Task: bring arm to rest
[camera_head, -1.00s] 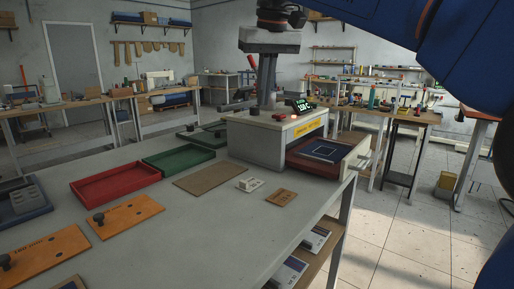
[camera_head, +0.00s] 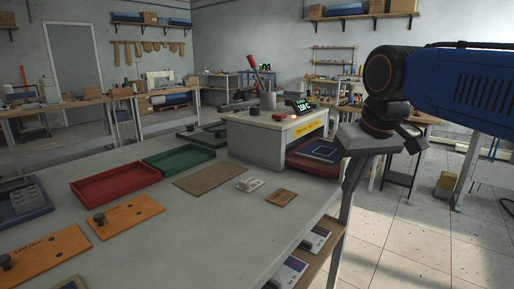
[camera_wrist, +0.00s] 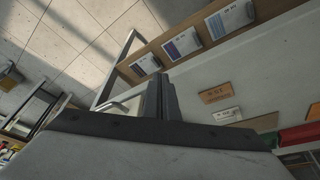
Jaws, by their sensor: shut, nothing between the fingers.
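My gripper (camera_head: 352,176) hangs at the front right of the grey workbench (camera_head: 205,232), fingers pointing down, beside the press box's drawer side. In the wrist view my two dark fingers (camera_wrist: 160,96) are together, with nothing between them. My blue arm comes in from the right in the head view. The gripper body partly covers the red drawer (camera_head: 306,166) with a dark blue panel. I cannot tell how near the fingers are to the bench edge.
A white press box (camera_head: 262,143) with a lit display stands at the bench's back right. Red tray (camera_head: 115,182), green tray (camera_head: 178,158), orange boards (camera_head: 127,215) and a brown mat (camera_head: 208,180) lie on the bench. A lower shelf (camera_head: 318,256) holds boxes. Floor (camera_head: 420,235) at right is open.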

